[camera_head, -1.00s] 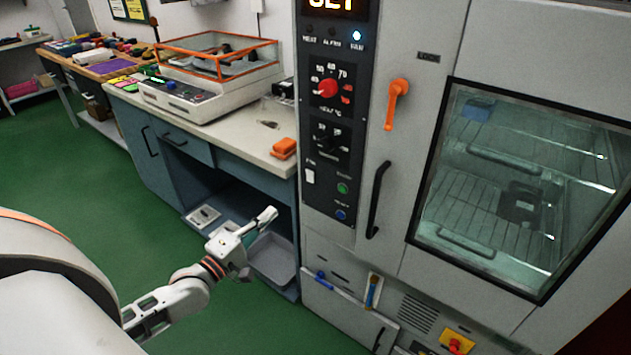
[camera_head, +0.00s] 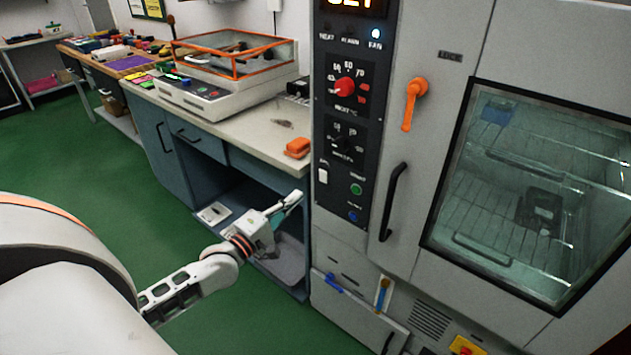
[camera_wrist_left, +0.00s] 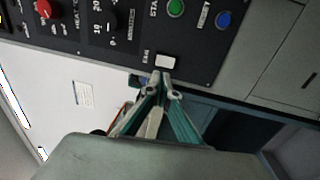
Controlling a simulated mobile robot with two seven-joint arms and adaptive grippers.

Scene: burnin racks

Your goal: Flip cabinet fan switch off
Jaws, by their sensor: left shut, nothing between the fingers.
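The fan switch (camera_head: 323,175) is a small white rocker low on the left of the cabinet's black control panel (camera_head: 340,207). In the left wrist view the white switch (camera_wrist_left: 166,61) is just beyond my fingertips. My left gripper (camera_head: 296,197) is shut and empty, below and left of the switch. Its closed tips (camera_wrist_left: 163,77) point at the switch in the wrist view, with a small gap seeming to remain; contact is not clear. The fan lamp (camera_head: 375,34) at the panel top glows blue-white. My right gripper is not in view.
A red knob (camera_head: 344,87), a black knob, a green button (camera_head: 356,189) and a blue button (camera_head: 353,215) share the panel. A black door handle (camera_head: 393,202) and an orange latch (camera_head: 413,104) are to the right.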

